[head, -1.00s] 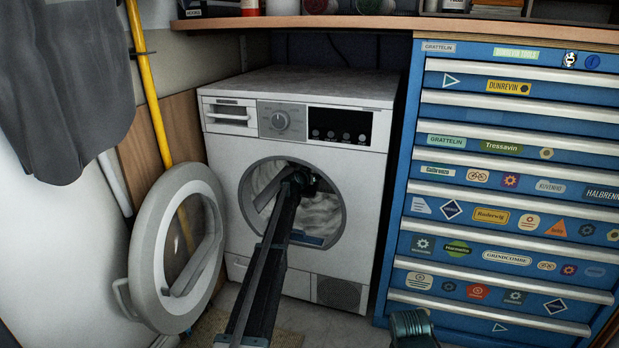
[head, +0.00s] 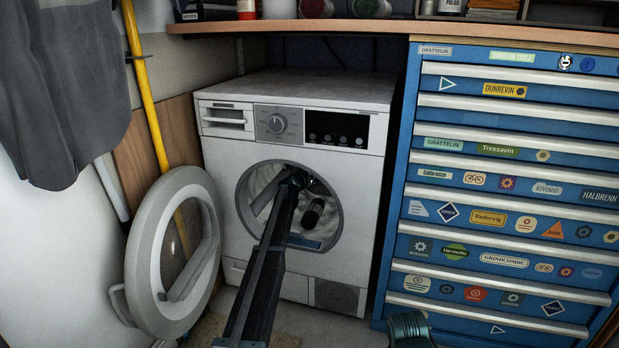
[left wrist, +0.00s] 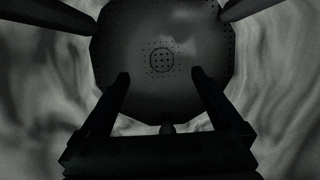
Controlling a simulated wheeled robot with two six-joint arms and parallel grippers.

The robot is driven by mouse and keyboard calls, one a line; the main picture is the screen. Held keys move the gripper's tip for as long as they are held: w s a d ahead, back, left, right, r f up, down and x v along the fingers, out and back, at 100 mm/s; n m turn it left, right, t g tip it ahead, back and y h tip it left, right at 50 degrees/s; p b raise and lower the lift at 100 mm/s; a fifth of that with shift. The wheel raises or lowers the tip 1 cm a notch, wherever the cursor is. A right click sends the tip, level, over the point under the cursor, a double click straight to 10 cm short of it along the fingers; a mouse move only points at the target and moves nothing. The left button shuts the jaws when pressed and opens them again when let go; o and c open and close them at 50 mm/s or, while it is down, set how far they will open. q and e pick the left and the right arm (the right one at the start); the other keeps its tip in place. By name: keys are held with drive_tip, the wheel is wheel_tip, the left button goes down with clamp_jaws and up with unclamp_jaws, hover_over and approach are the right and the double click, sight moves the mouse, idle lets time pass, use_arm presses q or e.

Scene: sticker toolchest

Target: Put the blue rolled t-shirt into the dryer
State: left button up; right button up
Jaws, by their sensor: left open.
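The white dryer (head: 215,180) stands with its round door (head: 145,255) swung open to the left. My left arm reaches through the opening, and my left gripper (head: 297,178) is inside the drum. In the left wrist view my left gripper (left wrist: 161,78) is open, its fingers apart with nothing between them, facing the drum's perforated back wall (left wrist: 190,45). A small dark roll (head: 312,213) shows inside the drum, to the right of and below the gripper and apart from it; it looks like the rolled t-shirt, but its blue colour does not show in the shade.
A blue sticker-covered toolchest (head: 400,230) stands close on the dryer's right. A wooden counter (head: 300,27) runs above the dryer. A yellow pole (head: 146,95) and a hanging grey cloth (head: 65,90) are at the left.

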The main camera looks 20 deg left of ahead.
use_arm(q)
drive_tip(key=p+v, duration=0.3)
drive_tip(key=v, duration=1)
drive_tip(key=shift+s+p, duration=0.2)
drive_tip(key=shift+p, duration=0.15)
drive_tip(key=f+p+v, duration=0.1)
drive_tip(key=v, duration=0.8)
drive_tip(key=shift+s+f, duration=0.25)
drive_tip(key=shift+s, duration=0.4)
drive_tip(key=shift+d, duration=0.1)
